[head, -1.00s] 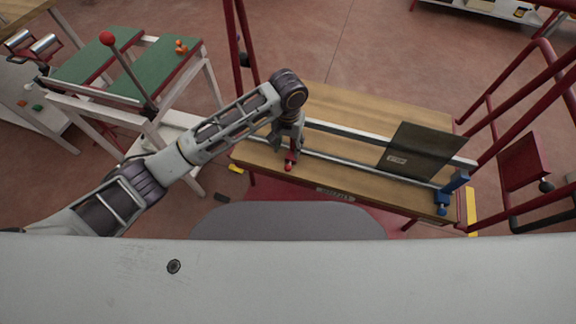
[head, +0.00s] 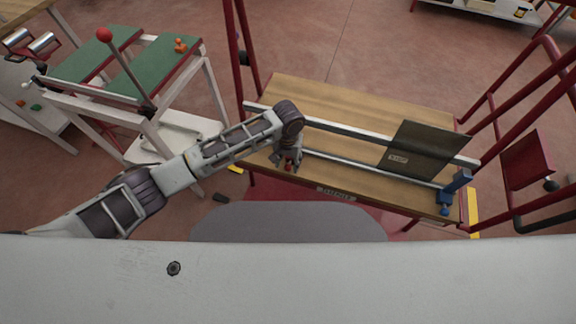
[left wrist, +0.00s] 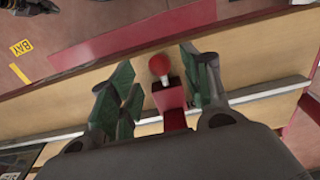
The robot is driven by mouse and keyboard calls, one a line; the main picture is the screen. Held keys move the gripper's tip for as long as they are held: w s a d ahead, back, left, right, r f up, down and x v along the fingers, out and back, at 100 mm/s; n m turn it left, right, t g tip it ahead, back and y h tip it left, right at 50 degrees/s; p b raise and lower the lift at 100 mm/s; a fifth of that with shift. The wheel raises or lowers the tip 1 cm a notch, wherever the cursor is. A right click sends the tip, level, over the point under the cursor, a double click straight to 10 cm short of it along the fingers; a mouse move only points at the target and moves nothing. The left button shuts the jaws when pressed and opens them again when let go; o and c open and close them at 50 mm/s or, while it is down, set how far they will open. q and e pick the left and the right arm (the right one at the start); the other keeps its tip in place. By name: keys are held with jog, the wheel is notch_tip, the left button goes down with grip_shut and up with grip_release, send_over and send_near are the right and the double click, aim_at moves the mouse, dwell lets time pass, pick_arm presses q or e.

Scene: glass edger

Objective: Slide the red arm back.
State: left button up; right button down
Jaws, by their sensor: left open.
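The red arm shows in the left wrist view as a red block (left wrist: 170,98) with a round red knob (left wrist: 159,64) on a short metal stem. In the head view only its red tip (head: 288,168) shows, at the left part of the wooden bench; my gripper and wrist hide the rest. My left gripper (head: 287,160) reaches down over it. In the left wrist view the open fingers (left wrist: 160,82) stand on both sides of the knob and block, with gaps visible. My right gripper is not in view.
A dark glass pane (head: 425,150) stands on the bench's right part, beside a blue arm (head: 455,187). Two metal rails (head: 370,174) run along the wooden bench (head: 330,100). Red posts rise at both ends. A green-topped table (head: 165,72) with a red-knobbed lever stands left.

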aim_at(287, 165)
pick_arm(q)
jog(key=shift+f, duration=1.55)
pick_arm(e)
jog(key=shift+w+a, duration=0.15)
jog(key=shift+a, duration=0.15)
pick_arm(q)
jog(key=c, duration=0.9)
grip_shut()
jog(key=shift+a, duration=0.1)
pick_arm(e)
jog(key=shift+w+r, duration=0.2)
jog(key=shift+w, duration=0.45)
